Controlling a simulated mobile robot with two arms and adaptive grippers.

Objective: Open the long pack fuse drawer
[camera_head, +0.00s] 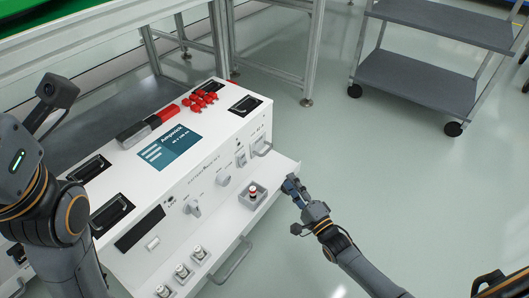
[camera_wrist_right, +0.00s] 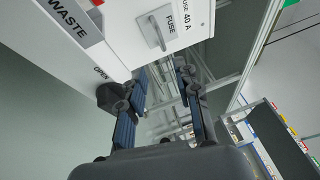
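A drawer front labelled FUSE 40 A (camera_wrist_right: 180,22) shows at the top of the right wrist view, with a small pull handle (camera_wrist_right: 153,30). It appears flush with the white machine. In the head view a small handle (camera_head: 263,149) sits at the right end of the machine's sloped front. My right gripper (camera_head: 291,184) is beside the white ledge at the machine's right corner, below and right of that handle. In the wrist view its blue-padded fingers (camera_wrist_right: 160,108) are apart with nothing between them.
The white machine (camera_head: 225,160) carries knobs, a blue screen (camera_head: 170,147) and a red-topped button (camera_head: 253,190). A larger handle (camera_head: 234,262) sticks out lower front. A grey cart (camera_head: 415,82) stands at the back right. The floor right of the machine is clear.

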